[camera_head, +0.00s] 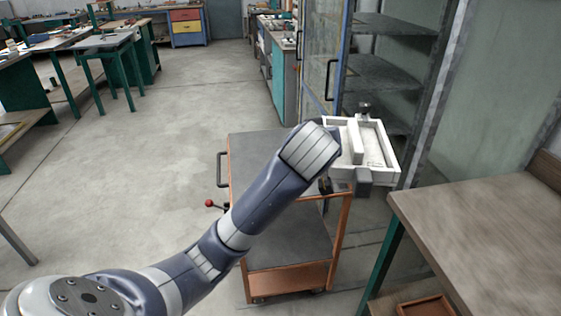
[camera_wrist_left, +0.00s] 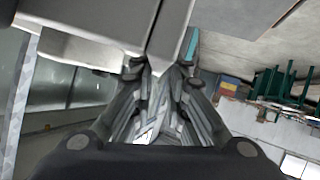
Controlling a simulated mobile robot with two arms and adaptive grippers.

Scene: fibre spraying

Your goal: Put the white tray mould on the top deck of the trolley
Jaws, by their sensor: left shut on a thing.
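The white tray mould (camera_head: 378,170), a shallow open box with a raised inner divider, is at the end of my left arm in the head view. My left gripper (camera_wrist_left: 158,78) is shut on it; in the wrist view the mould (camera_wrist_left: 95,22) fills the top. In the head view my wrist and the mould hide much of the gripper. The trolley has a grey top deck (camera_head: 252,150) with an orange frame. The mould appears over and past the deck's right side, seemingly raised; the exact gap cannot be told. My right gripper is not in view.
A wooden-topped bench (camera_head: 480,220) stands at the right, near the trolley. A blue-framed cabinet (camera_head: 322,50) and dark shelves (camera_head: 390,72) stand behind the mould. The trolley's lower deck (camera_head: 290,240) looks bare. Open floor (camera_head: 180,110) lies to the left.

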